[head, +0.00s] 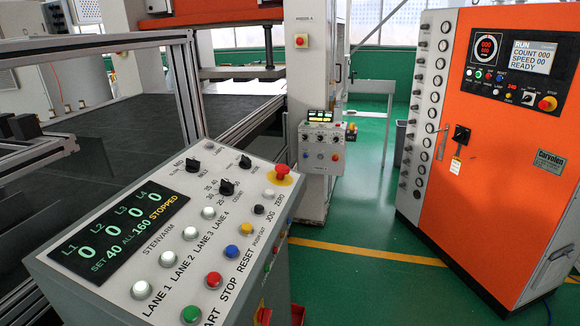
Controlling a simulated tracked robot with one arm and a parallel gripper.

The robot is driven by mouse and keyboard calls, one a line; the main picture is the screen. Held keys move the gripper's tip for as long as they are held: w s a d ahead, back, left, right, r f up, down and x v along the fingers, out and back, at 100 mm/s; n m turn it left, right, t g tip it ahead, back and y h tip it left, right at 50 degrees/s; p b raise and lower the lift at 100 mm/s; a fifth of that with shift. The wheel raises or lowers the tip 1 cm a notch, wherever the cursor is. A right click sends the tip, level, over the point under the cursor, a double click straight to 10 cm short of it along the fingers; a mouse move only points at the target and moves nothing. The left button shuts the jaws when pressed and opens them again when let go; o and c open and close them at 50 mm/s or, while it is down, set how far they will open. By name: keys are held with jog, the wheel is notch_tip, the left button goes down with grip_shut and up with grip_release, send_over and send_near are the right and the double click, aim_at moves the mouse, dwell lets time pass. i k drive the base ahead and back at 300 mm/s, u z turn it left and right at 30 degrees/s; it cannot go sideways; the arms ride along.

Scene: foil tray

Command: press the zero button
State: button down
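A tilted grey control panel (150,236) stands in the foreground of the head view. The zero button is a small white button (269,193) near the panel's far right corner, beside the label "ZERO". A red emergency stop (283,170) on a yellow disc sits just beyond it, and a black button (259,210) by "JOG" sits just nearer. The panel's display (120,228) reads 0 for L1 to L4, SET 40, ALL 160, STOPPED. My gripper is not in view.
Yellow, blue, red and green buttons continue down the panel's right edge, with several white lane buttons (190,233) left of them. A dark machine bed (110,130) lies behind. An orange cabinet (500,170) stands at right. Green floor (350,285) is clear between.

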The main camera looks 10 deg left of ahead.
aim_at(269, 193)
jog(key=u, duration=0.1)
jog(key=i, duration=1)
jog(key=u, duration=0.25)
